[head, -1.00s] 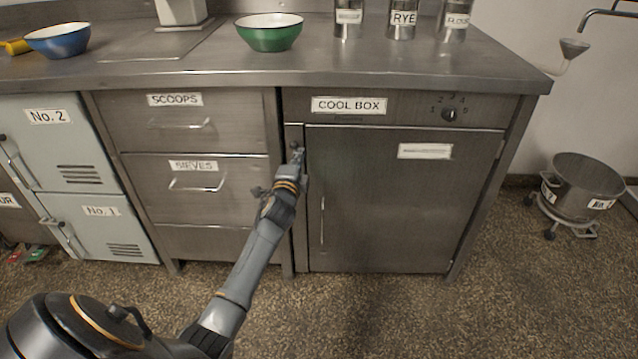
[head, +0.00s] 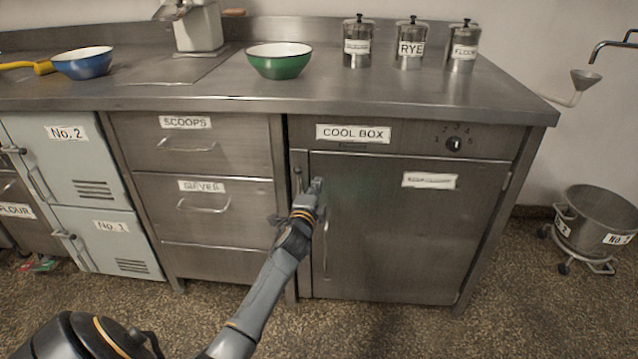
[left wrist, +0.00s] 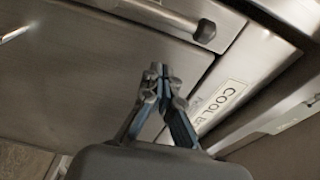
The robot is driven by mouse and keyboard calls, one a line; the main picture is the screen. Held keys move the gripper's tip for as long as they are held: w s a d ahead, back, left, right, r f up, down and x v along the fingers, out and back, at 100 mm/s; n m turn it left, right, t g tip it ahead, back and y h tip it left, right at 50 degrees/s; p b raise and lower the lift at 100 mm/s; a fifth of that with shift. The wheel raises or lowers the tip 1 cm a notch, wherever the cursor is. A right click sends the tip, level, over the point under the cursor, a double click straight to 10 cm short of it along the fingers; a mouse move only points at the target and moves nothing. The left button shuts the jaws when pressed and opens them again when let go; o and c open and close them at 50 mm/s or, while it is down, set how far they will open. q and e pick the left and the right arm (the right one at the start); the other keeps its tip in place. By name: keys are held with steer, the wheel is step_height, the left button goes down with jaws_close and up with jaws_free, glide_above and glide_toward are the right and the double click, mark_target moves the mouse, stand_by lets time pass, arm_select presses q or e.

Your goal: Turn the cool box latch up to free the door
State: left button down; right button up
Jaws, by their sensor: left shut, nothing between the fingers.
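The cool box door (head: 405,225) is shut under the COOL BOX label (head: 352,133). The small latch (head: 299,181) is at the door's upper left edge. It looks about upright, with its dark end on top; it also shows as a metal bar with a dark rounded end (left wrist: 204,31) in the left wrist view. My left gripper (head: 318,184) is shut and empty, just right of the latch, in front of the door. In the left wrist view its fingertips (left wrist: 156,72) are together and apart from the latch. My right gripper is not in view.
The door's vertical handle (head: 325,246) is below my gripper. Drawers (head: 205,210) with bar handles lie to the left. The counter edge (head: 400,112) overhangs above. A wheeled pot (head: 598,220) stands at the right.

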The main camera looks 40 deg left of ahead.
arm_select(q)
steer(key=p+v, duration=0.1)
steer(key=v, duration=0.7)
steer(key=shift+s, duration=0.15)
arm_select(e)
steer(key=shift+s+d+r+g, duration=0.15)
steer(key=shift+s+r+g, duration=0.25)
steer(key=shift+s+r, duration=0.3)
arm_select(q)
steer(key=shift+a, duration=0.15)
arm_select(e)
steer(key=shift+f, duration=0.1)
